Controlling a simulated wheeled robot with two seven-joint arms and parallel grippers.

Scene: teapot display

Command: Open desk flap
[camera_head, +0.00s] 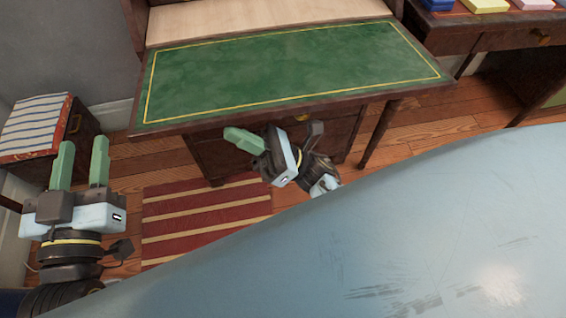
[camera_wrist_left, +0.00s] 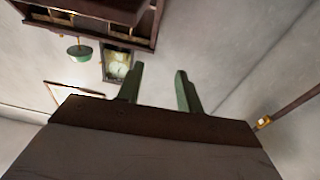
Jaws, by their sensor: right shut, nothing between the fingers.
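The desk flap (camera_head: 290,70) lies lowered and roughly level in the head view, with a green inlay, a thin gold line and a dark wooden rim. My right gripper (camera_head: 231,134) is just below the flap's front edge, its fingers pointing left, shut and empty; I cannot tell whether it touches the flap. My left gripper (camera_head: 84,148) is left of the flap and apart from it, open and empty. Its two green fingers also stand apart in the left wrist view (camera_wrist_left: 158,80).
A small chest with a striped cushion (camera_head: 33,126) stands at the far left. A red striped rug (camera_head: 200,217) lies on the wooden floor before the desk. Another wooden table (camera_head: 492,37) with coloured books stands at the right. The flap's top is clear.

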